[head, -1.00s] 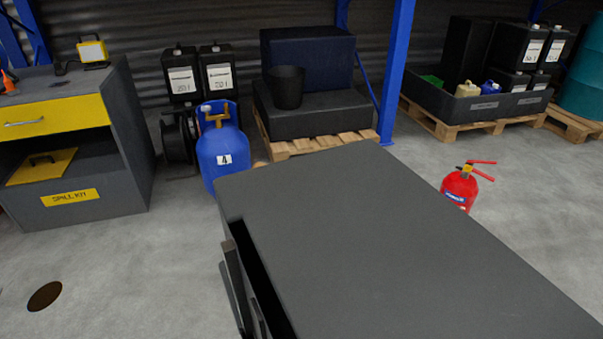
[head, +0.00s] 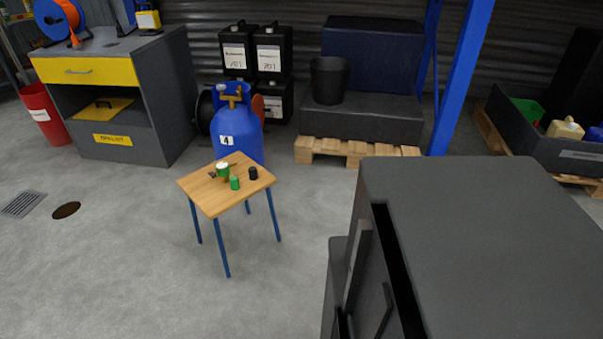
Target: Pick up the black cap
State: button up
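The black cap (head: 253,173) is a small dark cylinder on a small wooden-topped table (head: 203,194) with blue legs. It stands near the right edge of the tabletop. A green cap-like piece (head: 234,183) stands to its left and nearer to me. A green and white piece (head: 222,168) stands further left, with small dark bits beside it, too small to make out. The black cap is apart from these and nothing covers it. My gripper is not in view.
A large dark grey cabinet-like box (head: 480,220) fills the near right. A blue gas cylinder (head: 236,130) stands close behind the table. A grey cabinet with a yellow drawer (head: 95,70) is at the back left. The floor left and front of the table is clear.

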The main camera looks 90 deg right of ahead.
aim_at(253, 171)
jog(key=k, duration=0.4)
jog(key=z, duration=1.1)
jog(key=i, duration=1.5)
